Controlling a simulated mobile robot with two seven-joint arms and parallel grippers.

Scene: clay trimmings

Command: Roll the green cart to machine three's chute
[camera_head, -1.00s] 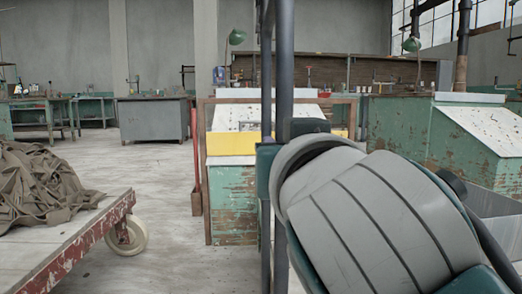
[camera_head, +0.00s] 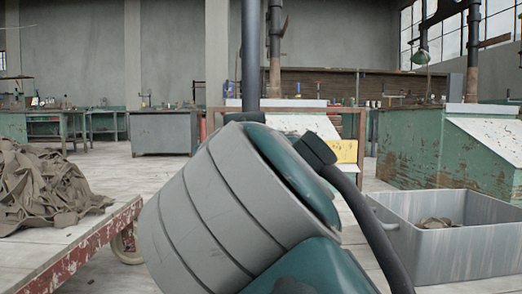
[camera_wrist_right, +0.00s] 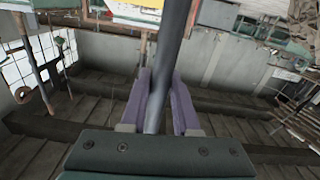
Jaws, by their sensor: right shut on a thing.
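I cannot make out a green cart for certain in either view. My right gripper (camera_wrist_right: 161,115) shows in the right wrist view. Its two purple fingers are shut on a dark grey bar (camera_wrist_right: 172,50); what the bar belongs to cannot be told. In the head view my grey and teal arm fills the lower middle and hides what lies behind it. A green machine (camera_head: 435,145) with a pale sloping top stands at the right. Another machine, with a yellow panel (camera_head: 346,152), is partly hidden behind my arm. Which is machine three cannot be told. My left gripper is not in view.
A red-edged flat trolley (camera_head: 85,250) bears brown cloth (camera_head: 40,190) at the left. A grey bin (camera_head: 450,255) with brown scraps (camera_head: 437,223) stands at the right. A grey cabinet (camera_head: 160,133) stands at the back left. Pale floor is clear before it.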

